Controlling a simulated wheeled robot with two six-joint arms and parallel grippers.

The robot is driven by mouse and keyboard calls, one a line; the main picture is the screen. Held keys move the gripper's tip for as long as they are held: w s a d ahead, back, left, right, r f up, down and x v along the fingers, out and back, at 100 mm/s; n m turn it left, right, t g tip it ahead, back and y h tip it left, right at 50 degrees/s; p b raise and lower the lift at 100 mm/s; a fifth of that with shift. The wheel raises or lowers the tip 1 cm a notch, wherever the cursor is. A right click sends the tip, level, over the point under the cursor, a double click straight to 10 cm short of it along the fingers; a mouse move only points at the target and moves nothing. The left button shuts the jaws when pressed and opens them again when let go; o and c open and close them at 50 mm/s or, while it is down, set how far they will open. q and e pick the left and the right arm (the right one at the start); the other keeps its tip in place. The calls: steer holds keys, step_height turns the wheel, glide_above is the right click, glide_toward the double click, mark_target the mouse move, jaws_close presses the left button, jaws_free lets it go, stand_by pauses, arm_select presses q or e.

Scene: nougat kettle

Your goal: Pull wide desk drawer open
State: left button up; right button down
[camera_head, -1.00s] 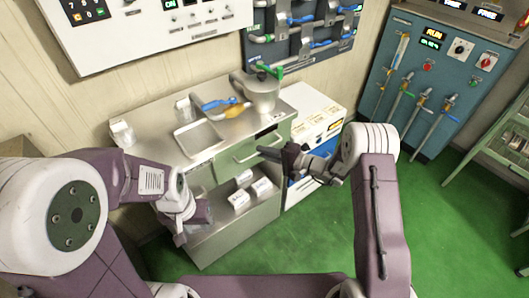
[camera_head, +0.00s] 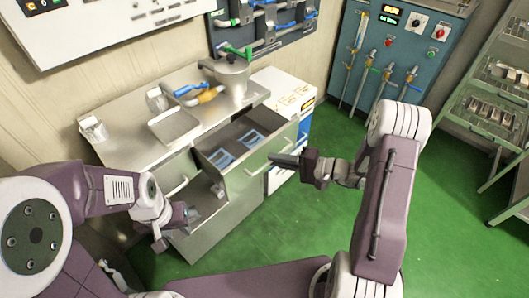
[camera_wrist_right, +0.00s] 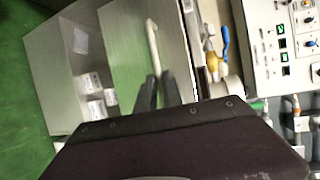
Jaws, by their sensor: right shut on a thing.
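The wide drawer (camera_head: 262,160) in the metal desk (camera_head: 110,140) stands open, pulled out toward the front right. Its pale green front also shows in the right wrist view (camera_wrist_right: 120,60). Blue-and-white items (camera_head: 222,158) lie inside it. My right gripper (camera_head: 280,159) is at the bar handle (camera_wrist_right: 151,42) on the drawer front and is shut on it. The fingers cover the near end of the handle in the right wrist view. My left gripper (camera_head: 176,228) hangs empty before the desk's lower left part, its fingers apart.
A white cabinet (camera_head: 283,95) stands right of the desk. Green floor (camera_head: 300,225) in front is clear. A rack (camera_head: 490,110) stands far right.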

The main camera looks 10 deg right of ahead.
steer(key=shift+s+d, duration=0.8)
steer(key=shift+s, duration=0.3)
steer(key=c, duration=1.5)
jaws_free()
steer(key=v, duration=0.9)
steer(key=shift+p, duration=0.35)
steer(key=shift+a, duration=0.1)
